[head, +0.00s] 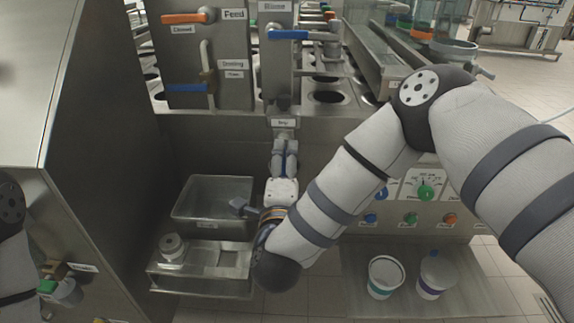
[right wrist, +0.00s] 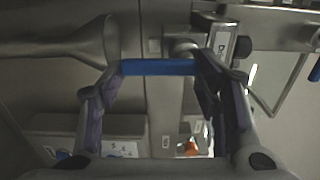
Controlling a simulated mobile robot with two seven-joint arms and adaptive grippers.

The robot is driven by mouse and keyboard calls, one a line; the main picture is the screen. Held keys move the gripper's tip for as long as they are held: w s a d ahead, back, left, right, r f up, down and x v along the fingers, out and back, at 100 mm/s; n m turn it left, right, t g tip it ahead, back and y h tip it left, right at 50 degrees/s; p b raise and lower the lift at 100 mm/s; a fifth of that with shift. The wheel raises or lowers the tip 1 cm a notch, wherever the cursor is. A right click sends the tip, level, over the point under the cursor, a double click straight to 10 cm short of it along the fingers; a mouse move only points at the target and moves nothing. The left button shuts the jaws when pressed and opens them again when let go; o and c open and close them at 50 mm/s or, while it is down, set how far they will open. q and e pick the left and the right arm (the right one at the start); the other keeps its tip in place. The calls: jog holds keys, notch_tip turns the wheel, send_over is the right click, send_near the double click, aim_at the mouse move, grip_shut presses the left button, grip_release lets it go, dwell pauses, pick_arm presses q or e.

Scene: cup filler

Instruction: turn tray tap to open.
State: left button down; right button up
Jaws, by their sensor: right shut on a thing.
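The tray tap's small label plate (head: 284,123) is on the steel front, below a dark knob-like fitting. My right gripper (head: 285,148) is just below that plate, its arm reaching in from the right. In the right wrist view, a blue handle (right wrist: 158,67) spans across between the two fingertips of my right gripper (right wrist: 160,75), which is shut on it. A metal fitting (right wrist: 185,50) shows behind the handle, with a partly readable label plate (right wrist: 221,42) beside it. The gripper largely hides the handle in the head view. My left gripper is out of view.
Above are the orange feed handle (head: 184,18), the blue rinse handle (head: 288,34) and the blue dosing handle (head: 188,88). A steel basin (head: 238,183) is left of my wrist. Two white cups (head: 386,268) (head: 436,267) stand on a shelf at right, below a button panel.

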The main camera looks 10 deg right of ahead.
dwell(0.4)
jog(key=o, duration=1.2)
jog(key=shift+c, duration=0.2)
jog(key=v, duration=1.2)
